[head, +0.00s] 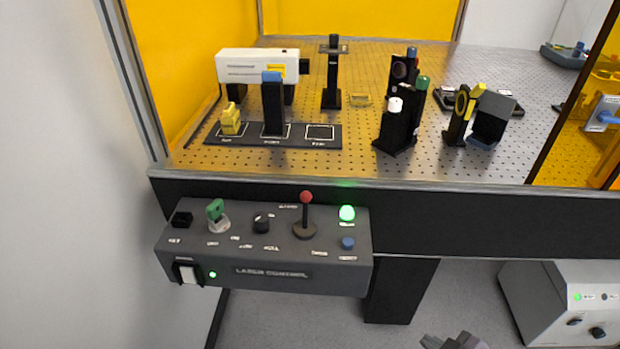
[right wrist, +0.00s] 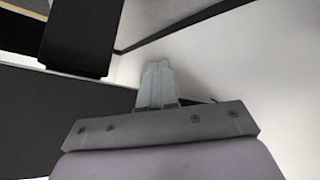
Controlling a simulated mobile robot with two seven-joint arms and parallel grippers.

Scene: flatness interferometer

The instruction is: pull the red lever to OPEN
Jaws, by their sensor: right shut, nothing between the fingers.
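The red lever (head: 306,197) is a black stick with a red ball knob on a dark round base. It stands nearly upright on the dark laser control box (head: 250,290) at the front of the optical table. The labels around it are too small to read. My right gripper (head: 453,341) shows at the bottom edge of the head view, well below and to the right of the lever. It is shut and empty; its closed fingers also show in the right wrist view (right wrist: 157,84). The lever is not recognisable in the right wrist view. My left gripper is not in view.
The box also carries a green key switch (head: 216,212), a black knob (head: 261,222), a lit green lamp (head: 347,213), a blue button (head: 348,243) and a white rocker switch (head: 187,273). A white cabinet (head: 560,310) stands at lower right. A wall is on the left.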

